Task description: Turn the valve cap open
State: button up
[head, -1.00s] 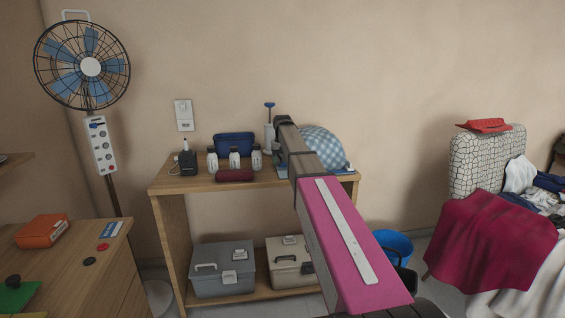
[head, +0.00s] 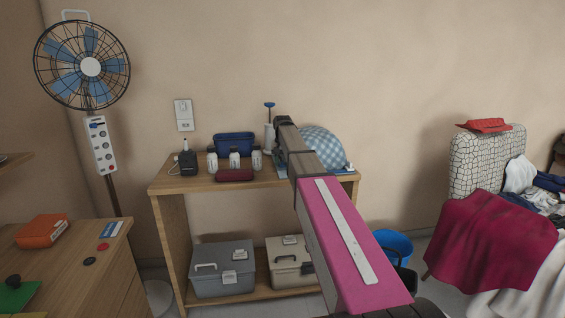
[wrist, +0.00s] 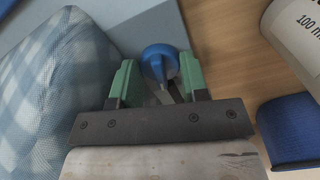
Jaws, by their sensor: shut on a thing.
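The valve cap (wrist: 158,56) is a round blue knob in the wrist view, between the green fingertips of my gripper (wrist: 158,80). The gripper is shut on it. A thin grey metal piece (wrist: 177,91) shows just below the knob, between the fingers. In the head view my arm covers the cap and the fingertips. The arm reaches over the wooden shelf unit (head: 180,186) against the wall.
A checkered pillow (wrist: 60,95) lies close left of the fingers; it also shows in the head view (head: 322,144). A white container marked 100 (wrist: 297,35) and a blue object (wrist: 290,130) stand to the right. Small bottles (head: 234,158) stand further left on the shelf.

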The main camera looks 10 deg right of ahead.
aim_at(282, 161)
dwell(0.3)
jog(key=o, duration=0.9)
notch_tip(282, 161, up, 11)
jog(key=shift+f, duration=0.1)
jog(key=shift+c, duration=0.3)
